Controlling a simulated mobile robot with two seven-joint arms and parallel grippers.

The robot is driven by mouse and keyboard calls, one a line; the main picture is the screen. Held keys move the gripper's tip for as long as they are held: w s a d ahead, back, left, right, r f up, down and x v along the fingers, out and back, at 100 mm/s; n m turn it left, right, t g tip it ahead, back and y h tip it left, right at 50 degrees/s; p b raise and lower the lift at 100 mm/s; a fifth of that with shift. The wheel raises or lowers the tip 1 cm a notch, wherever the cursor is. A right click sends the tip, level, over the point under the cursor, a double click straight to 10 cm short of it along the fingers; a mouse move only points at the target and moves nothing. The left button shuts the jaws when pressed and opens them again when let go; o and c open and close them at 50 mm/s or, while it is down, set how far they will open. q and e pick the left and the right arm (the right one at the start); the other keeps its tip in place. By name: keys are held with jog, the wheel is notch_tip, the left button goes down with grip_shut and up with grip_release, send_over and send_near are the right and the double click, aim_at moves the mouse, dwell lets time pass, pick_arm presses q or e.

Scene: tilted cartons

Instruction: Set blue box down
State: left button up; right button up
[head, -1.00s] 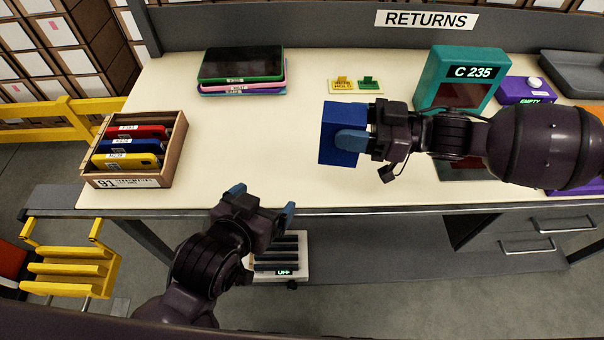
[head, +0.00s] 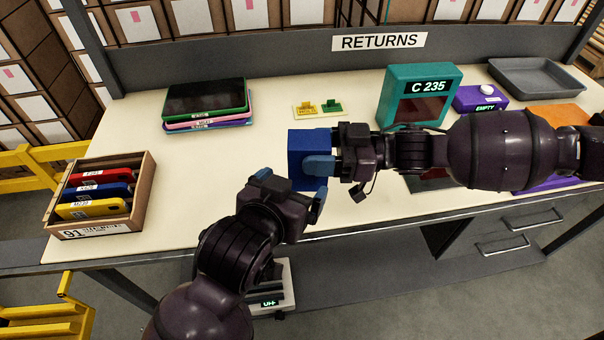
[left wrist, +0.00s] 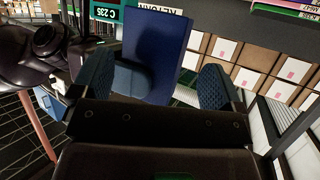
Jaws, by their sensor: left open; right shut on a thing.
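The blue box (head: 301,147) is over the front part of the cream table (head: 185,185). My right gripper (head: 322,160) comes from the right and is shut on it; one blue fingertip lies on its near face. I cannot tell whether the box touches the table. My left gripper (head: 291,190) is open and empty at the table's front edge, just below and left of the box. In the left wrist view the blue box (left wrist: 165,45) stands ahead, between and beyond my open left fingers (left wrist: 156,88), with a right fingertip against it.
A wooden crate (head: 102,231) of coloured cases is at the left. A purple box (head: 481,98) and grey tray (head: 537,78) are at the right. The table's left middle is clear.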

aim_at(300, 178)
pick_arm(q)
jog(key=shift+x, duration=2.75)
jog(key=shift+c, duration=0.4)
jog(key=c, duration=0.5)
jog(key=shift+r, duration=0.1)
pick_arm(e)
jog(key=o, duration=0.9)
jog(key=shift+o, duration=0.9)
jog(key=shift+s, duration=0.1)
jog(key=shift+s+a, duration=0.1)
